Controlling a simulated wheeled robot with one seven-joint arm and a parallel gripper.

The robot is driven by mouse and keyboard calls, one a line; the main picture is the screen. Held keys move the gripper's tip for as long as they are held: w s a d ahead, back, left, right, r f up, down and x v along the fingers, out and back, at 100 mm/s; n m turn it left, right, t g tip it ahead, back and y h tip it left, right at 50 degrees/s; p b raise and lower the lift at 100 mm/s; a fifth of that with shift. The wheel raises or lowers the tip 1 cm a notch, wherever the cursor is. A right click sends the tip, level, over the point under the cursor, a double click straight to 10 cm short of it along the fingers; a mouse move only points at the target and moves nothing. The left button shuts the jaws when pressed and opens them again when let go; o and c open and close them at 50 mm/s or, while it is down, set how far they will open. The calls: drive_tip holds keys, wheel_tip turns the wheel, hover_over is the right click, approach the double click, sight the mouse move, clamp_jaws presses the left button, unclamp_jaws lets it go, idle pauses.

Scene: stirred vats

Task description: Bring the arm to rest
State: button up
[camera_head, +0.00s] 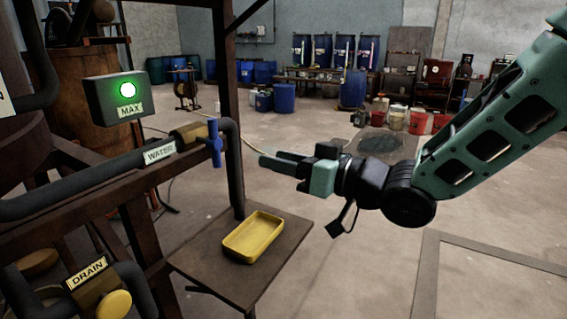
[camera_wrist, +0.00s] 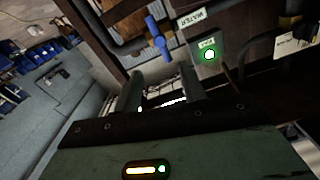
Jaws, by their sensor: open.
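My gripper (camera_head: 277,161) reaches in from the right in the head view, level and in mid-air, with its fingertips pointing left toward the blue-handled WATER valve (camera_head: 215,143). The fingertips stay apart from the valve handle. In the wrist view my gripper (camera_wrist: 163,92) shows its two fingers apart with nothing held between them. The blue handle also shows there (camera_wrist: 157,37), beyond the fingers. It stands roughly upright, across the pipe. The MAX box (camera_head: 117,99) has a lit green lamp, which also glows in the wrist view (camera_wrist: 209,55).
A yellow tray (camera_head: 253,237) sits on a brown shelf (camera_head: 205,262) below my gripper. The DRAIN valve with a yellow knob (camera_head: 113,305) is at the lower left. A rusty post (camera_head: 228,70) stands behind the valve. Open floor lies to the right; drums (camera_head: 285,98) stand far back.

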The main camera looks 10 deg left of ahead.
drive_tip(key=s+d+f+m+h, duration=0.2)
drive_tip(key=s+d+f+h, duration=0.4)
drive_tip(key=d+f+h, duration=0.25)
drive_tip(key=s+d+f+g+h, duration=0.1)
drive_tip(key=s+d+g+h, duration=0.2)
drive_tip(key=s+d, duration=0.3)
drive_tip(key=s+d+f+m+g+h, duration=0.1)
drive_tip(key=s+d+g+h, duration=0.3)
drive_tip(key=s, duration=0.8)
drive_tip(key=shift+d+f, duration=0.7)
drive_tip(key=shift+d, duration=0.45)
drive_tip(key=shift+s+h, duration=0.1)
drive_tip(key=shift+h, duration=0.15)
